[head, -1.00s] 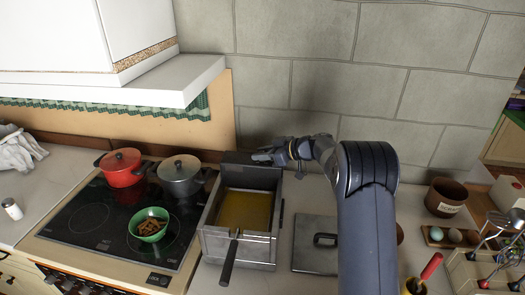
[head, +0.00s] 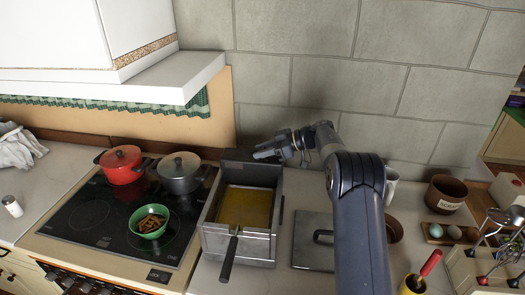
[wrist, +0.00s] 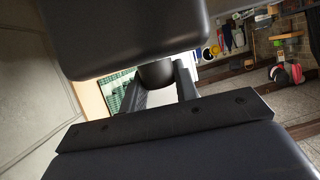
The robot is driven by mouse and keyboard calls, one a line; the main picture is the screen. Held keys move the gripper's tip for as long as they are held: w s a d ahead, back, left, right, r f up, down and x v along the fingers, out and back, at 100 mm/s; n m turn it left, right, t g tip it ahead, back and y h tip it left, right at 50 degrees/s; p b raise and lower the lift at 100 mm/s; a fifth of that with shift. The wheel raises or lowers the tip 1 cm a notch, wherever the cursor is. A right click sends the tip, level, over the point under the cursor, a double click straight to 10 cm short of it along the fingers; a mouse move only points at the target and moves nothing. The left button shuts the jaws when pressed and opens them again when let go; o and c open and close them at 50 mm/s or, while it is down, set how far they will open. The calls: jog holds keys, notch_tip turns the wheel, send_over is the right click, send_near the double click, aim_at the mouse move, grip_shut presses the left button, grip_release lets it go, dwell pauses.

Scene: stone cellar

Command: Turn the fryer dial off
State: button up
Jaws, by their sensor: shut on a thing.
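The fryer (head: 249,254) is a grey metal box of yellow oil on the counter, with a dark control box (head: 238,168) at its back. My gripper (head: 266,153) is at the top right of that box, pointing left. In the wrist view a dark rounded piece (wrist: 157,75) sits between the fingers, and it appears to be the fryer dial. My gripper is shut on it. The dial's marking and setting cannot be seen in either view.
A black-handled basket (head: 229,258) hangs at the fryer's front. To the left is a hob (head: 95,238) with a red pot (head: 121,166), a grey pot (head: 180,174) and a green bowl (head: 150,222). A grey lid (head: 314,228) lies to the right. The stone wall is close behind.

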jog(key=o, duration=1)
jog(key=b+v, duration=0.2)
jog(key=v, duration=0.8)
jog(key=shift+d+r, duration=0.2)
jog(key=shift+d, duration=0.15)
jog(key=p+x, duration=0.2)
jog(key=x, duration=0.9)
jog(key=shift+d, duration=0.1)
jog(key=shift+d, duration=0.1)
